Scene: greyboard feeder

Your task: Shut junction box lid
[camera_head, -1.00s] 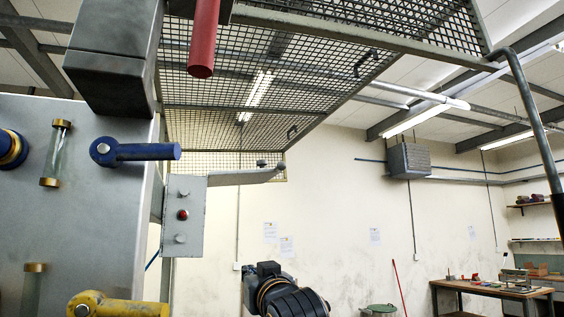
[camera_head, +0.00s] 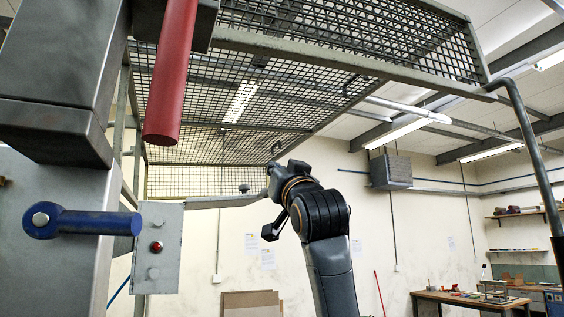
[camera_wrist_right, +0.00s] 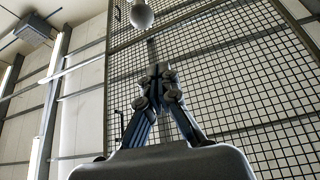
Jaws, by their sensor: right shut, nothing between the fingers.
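The junction box (camera_head: 157,275) is a pale grey box with a red button, right of a blue lever. A thin plate, apparently its open lid (camera_head: 215,202), sticks out to the right almost edge-on, with a small dark knob (camera_head: 244,188) on top. My right gripper (camera_head: 273,168) is at the lid's right end; its fingers are hard to make out there, and I cannot tell whether it touches. In the right wrist view the fingers (camera_wrist_right: 158,72) are shut and empty, with a grey round knob (camera_wrist_right: 141,15) beyond the tips. My left gripper is out of view.
A red handle (camera_head: 170,75) hangs at upper left, and the blue lever (camera_head: 85,222) juts from the grey machine (camera_head: 55,275). A wire-mesh guard (camera_head: 350,45) spans overhead. A workbench (camera_head: 470,298) stands far right. The space right of my arm looks open.

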